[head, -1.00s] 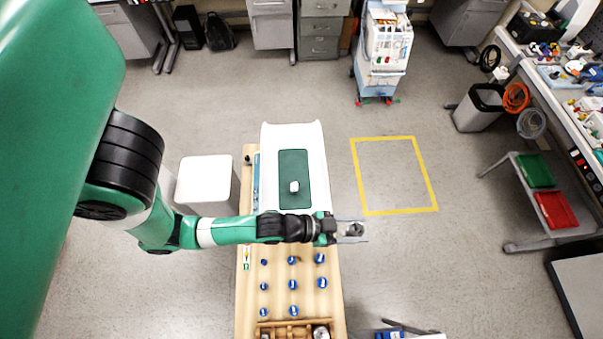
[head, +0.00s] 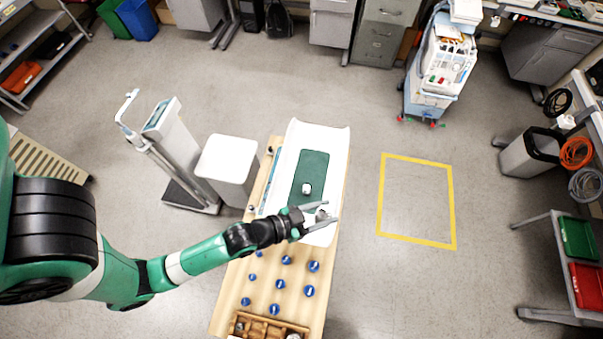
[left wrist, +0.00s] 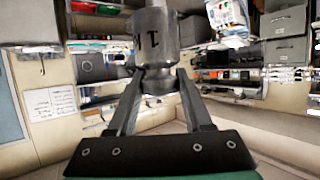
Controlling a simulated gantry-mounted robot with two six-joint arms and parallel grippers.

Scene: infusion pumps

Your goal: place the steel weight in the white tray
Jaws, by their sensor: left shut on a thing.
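The steel weight (left wrist: 153,42) is a grey metal cylinder with a dark mark like a "1", large at the top of the left wrist view. My left gripper (head: 324,210) is shut on it, with a finger on each side. In the head view the steel weight (head: 321,215) shows small between the fingers, over the near right end of the white tray (head: 333,145). The tray is long, with a green mat (head: 312,165) inside. A small pale object (head: 306,188) rests on the mat. Whether the held weight touches the tray cannot be told. My right gripper is not in view.
The tray lies on a wooden bench (head: 233,289) with several blue-topped pieces (head: 281,284) on its near part. A wooden box (head: 255,327) sits at the near end. A white-topped bin (head: 228,158) and a scale (head: 170,135) stand left.

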